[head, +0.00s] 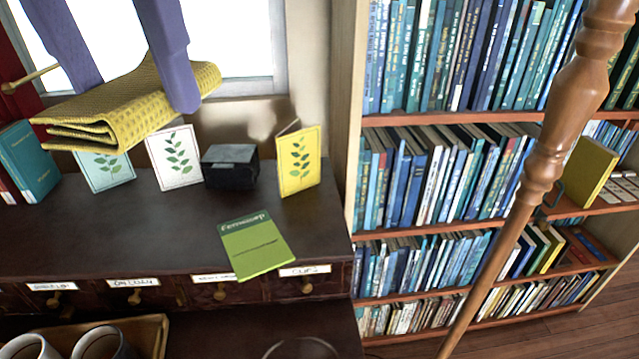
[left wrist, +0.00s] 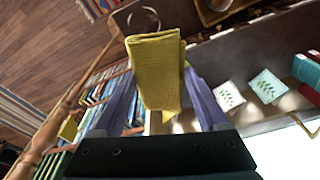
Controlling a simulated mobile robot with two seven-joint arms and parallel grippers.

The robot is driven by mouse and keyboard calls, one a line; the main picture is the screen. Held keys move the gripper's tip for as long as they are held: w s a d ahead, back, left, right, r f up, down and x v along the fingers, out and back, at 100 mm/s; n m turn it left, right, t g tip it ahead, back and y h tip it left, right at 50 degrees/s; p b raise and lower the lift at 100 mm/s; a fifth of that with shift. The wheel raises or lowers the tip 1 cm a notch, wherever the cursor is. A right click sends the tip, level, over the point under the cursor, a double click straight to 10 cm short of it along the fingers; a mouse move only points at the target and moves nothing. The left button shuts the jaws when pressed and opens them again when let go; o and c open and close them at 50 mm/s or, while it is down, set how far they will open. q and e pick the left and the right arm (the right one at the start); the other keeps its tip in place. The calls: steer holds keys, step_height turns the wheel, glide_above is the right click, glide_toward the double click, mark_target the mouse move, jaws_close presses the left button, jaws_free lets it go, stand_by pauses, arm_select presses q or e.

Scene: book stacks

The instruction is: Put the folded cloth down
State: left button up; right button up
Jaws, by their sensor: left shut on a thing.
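The folded cloth (head: 125,108) is yellow, with a waffle-like weave and stacked folds. My left gripper (head: 165,100) is shut on it, with a purple finger on either side, and holds it in the air above the dark cabinet top (head: 120,225) near the window. In the left wrist view the cloth (left wrist: 158,75) sits between the purple fingers (left wrist: 160,100) and sticks out past their tips. My right gripper is in neither view.
Leaf-print cards (head: 175,157), a small black box (head: 230,166) and a yellow card (head: 298,162) stand at the back. A green booklet (head: 253,245) lies near the front edge. Bare cabinet top lies left of it. A bookcase (head: 450,228) and wooden post (head: 545,165) are at right.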

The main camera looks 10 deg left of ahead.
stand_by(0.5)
arm_select(q)
steer(key=shift+f, duration=0.3)
steer(key=w+a+f+n+b, duration=0.1)
steer(key=f+b, duration=0.8)
steer(key=f, duration=0.5)
steer(key=a+f+n+b, duration=0.1)
steer(key=a+f+b, duration=0.1)
steer(key=f+b, duration=0.7)
steer(key=w+a+f+n+b, duration=0.1)
steer(key=f+b, duration=0.9)
steer(key=f, duration=1)
steer(key=shift+w+a+f+n+y, duration=0.2)
steer(key=shift+w+a+n+y, duration=0.15)
steer(key=shift+a, duration=0.3)
step_height(320, 180, down, 6)
steer(key=shift+r+b, duration=0.15)
steer(key=shift+b, duration=1.05)
